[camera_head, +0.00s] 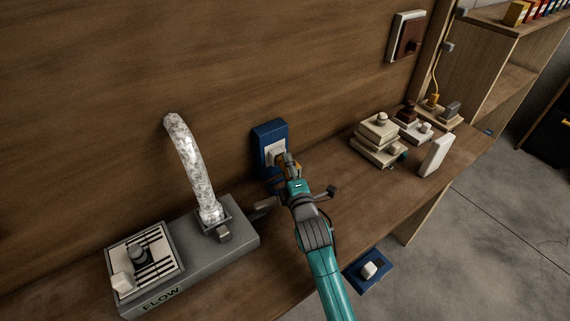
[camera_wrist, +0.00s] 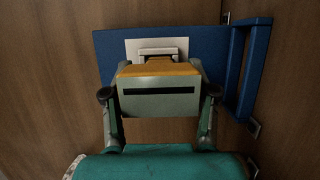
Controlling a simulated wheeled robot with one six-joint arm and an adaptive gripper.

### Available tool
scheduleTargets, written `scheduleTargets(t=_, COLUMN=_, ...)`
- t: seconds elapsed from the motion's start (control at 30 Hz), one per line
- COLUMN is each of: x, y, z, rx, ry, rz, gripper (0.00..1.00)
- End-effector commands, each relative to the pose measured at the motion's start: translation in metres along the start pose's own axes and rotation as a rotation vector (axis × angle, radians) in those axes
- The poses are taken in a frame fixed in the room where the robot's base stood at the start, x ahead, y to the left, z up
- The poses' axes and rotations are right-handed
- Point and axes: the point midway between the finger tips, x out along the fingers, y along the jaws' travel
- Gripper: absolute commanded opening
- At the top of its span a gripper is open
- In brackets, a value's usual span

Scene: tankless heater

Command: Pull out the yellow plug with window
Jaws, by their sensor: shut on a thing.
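The yellow plug (camera_wrist: 160,69) sits at the white socket plate (camera_wrist: 134,47) of a blue wall box (camera_wrist: 112,52) in the wrist view. A grey-green block with a dark slot shows just below the yellow part; I cannot tell whether it belongs to the plug. My gripper (camera_wrist: 160,92) is shut on the plug, one finger at each side. In the head view my gripper (camera_head: 289,168) reaches the blue box (camera_head: 268,131) on the wooden wall and partly hides the plug. Whether the plug's pins are in the socket is hidden.
A grey FLOW unit (camera_head: 240,240) with a silver hose (camera_head: 190,160) stands to the left. White blocks (camera_head: 378,140) stand on the shelf to the right. A blue plate with a white switch (camera_head: 369,270) is lower right. The shelf between is mostly clear.

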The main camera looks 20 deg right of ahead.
Motion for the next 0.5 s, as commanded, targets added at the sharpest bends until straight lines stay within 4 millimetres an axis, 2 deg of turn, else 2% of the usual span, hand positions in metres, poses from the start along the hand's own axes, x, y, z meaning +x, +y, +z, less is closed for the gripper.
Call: scheduleTargets(t=0.5, x=-0.025, y=-0.001, z=0.009, rx=-0.001, ry=-0.001, rz=-0.001, gripper=0.00)
